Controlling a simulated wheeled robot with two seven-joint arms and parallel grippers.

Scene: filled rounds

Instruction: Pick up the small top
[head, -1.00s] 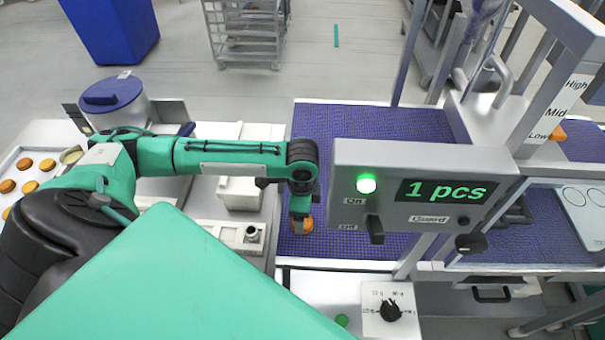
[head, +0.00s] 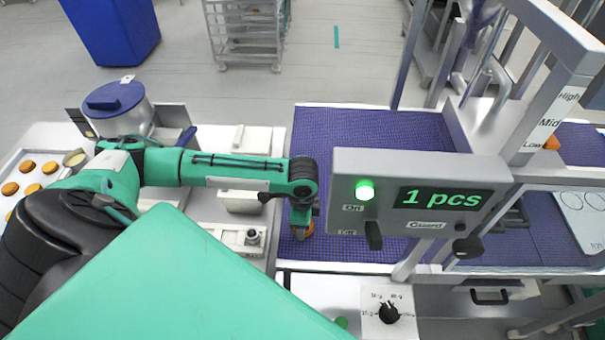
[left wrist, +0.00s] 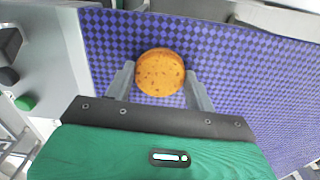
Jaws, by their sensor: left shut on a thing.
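The small top is a round orange-brown piece with dark specks. It shows in the left wrist view (left wrist: 160,72) between the two fingers, over the blue checked belt (left wrist: 255,90). In the head view the small top (head: 308,229) is mostly hidden by my left gripper (head: 302,226), near the front left of the belt. My left gripper is shut on the small top, one finger on each side. It is at or very close to the belt surface; I cannot tell if the top touches it. My right gripper is not in view.
A grey control box (head: 415,190) with a green lamp and "1 pcs" display stands just right of my left gripper. A tray of several rounds (head: 15,190) is at the far left. A blue-lidded pot (head: 115,105) stands behind my arm. The belt behind is clear.

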